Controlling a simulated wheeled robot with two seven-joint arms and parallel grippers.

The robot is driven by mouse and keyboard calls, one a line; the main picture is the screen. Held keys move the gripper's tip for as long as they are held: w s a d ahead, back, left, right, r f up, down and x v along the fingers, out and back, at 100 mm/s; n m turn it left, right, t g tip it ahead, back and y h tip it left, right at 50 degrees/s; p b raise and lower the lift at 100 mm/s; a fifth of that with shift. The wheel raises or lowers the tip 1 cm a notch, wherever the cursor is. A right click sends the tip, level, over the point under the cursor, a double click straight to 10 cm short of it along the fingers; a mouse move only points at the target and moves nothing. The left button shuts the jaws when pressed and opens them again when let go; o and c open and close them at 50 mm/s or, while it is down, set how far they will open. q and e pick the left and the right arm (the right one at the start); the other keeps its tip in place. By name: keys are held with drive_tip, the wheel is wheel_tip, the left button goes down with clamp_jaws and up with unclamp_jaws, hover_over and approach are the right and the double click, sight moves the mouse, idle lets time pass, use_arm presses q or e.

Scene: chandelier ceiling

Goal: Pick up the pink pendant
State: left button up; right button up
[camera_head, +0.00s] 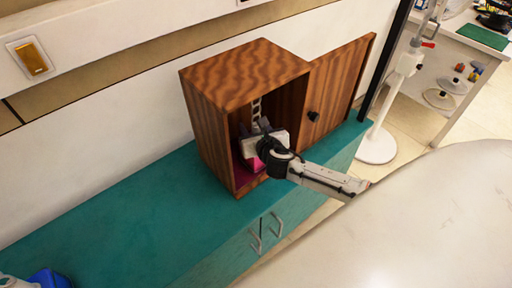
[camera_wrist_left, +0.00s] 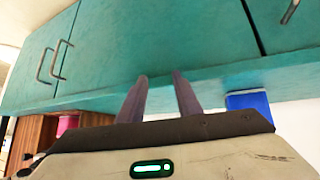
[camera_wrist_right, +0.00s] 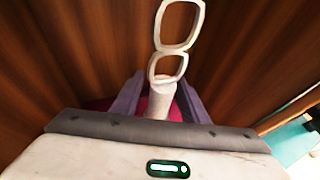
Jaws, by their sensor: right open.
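The pink pendant (camera_head: 247,166) is inside the open wooden cabinet box (camera_head: 243,82), with a pale chain rising above it. In the right wrist view the pink part (camera_wrist_right: 102,104) is mostly hidden behind my gripper. Its white stem and chain links (camera_wrist_right: 172,66) rise in front of the wooden back wall. My right gripper (camera_wrist_right: 158,92) is inside the box, open, with a finger on each side of the white stem. I cannot tell whether they touch it. My left gripper (camera_wrist_left: 160,90) is open and empty, near the teal cupboard front; a pink part (camera_wrist_left: 67,124) shows far off.
The box's door (camera_head: 340,88) is swung open to the right. The box stands on a teal counter (camera_head: 130,225), which is mostly clear on the left. A blue object (camera_head: 50,278) is at the counter's lower left. A pale round surface (camera_head: 430,225) fills the lower right.

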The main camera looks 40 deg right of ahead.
clamp_jaws()
idle(1.4)
